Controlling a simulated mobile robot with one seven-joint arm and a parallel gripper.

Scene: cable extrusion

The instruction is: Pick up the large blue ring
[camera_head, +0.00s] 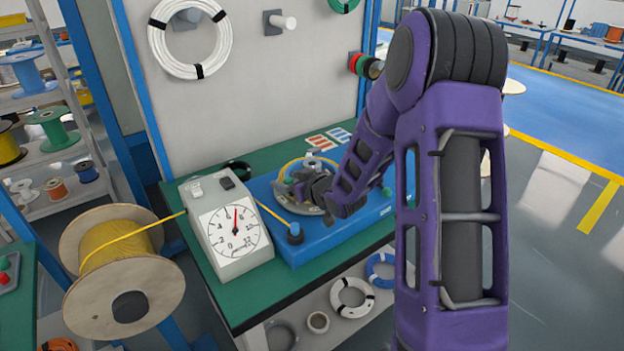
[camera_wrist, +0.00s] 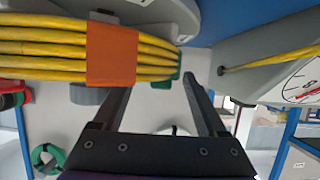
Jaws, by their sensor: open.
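A blue ring (camera_head: 381,271), a coil of cable with a pale band, lies on the shelf under the green workbench, partly hidden by my arm. My gripper (camera_head: 312,188) is above the bench at the blue winding machine (camera_head: 335,236), well above and left of the blue ring. In the wrist view my gripper (camera_wrist: 150,88) is open, with nothing seen between its fingers. A yellow cable coil (camera_wrist: 40,50) with an orange band is close to the fingertips; I cannot tell whether they touch. The blue ring is not seen in the wrist view.
A grey meter box (camera_head: 228,228) stands left of the winder. A yellow cable spool (camera_head: 122,262) is left of the bench. A white ring (camera_head: 352,298) lies beside the blue one on the shelf. A grey panel (camera_head: 290,85) with pegs rises behind. Open floor is at right.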

